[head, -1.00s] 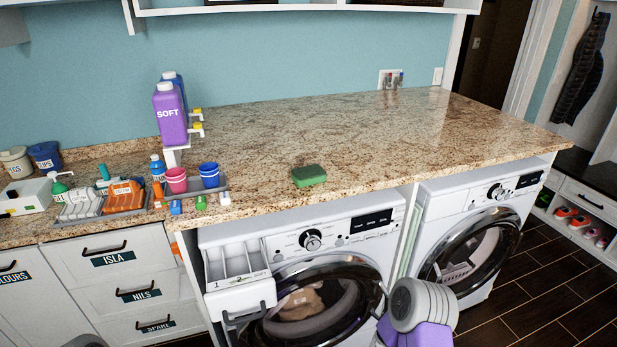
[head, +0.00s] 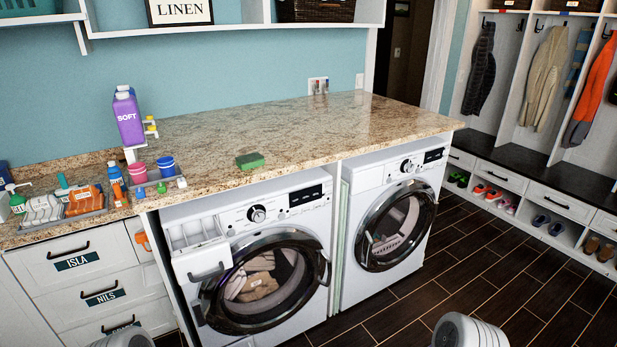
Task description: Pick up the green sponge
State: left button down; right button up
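The green sponge (head: 250,160) lies flat on the speckled granite counter (head: 300,127), near its front edge above the left washing machine. Nothing touches it. Only rounded grey parts of my arms show at the bottom edge of the head view. Neither of my grippers is in view.
The left washer (head: 262,275) has its detergent drawer (head: 196,245) pulled out below the counter. A purple SOFT bottle (head: 129,121), a pink cup (head: 138,172) and a blue cup (head: 166,166) stand left of the sponge. The dark tiled floor (head: 470,265) is clear.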

aim_at(249, 161)
jog(key=z, duration=0.5)
jog(key=k, duration=0.2)
jog(key=u, duration=1.5)
jog(key=i, duration=0.8)
jog(key=u, duration=0.2)
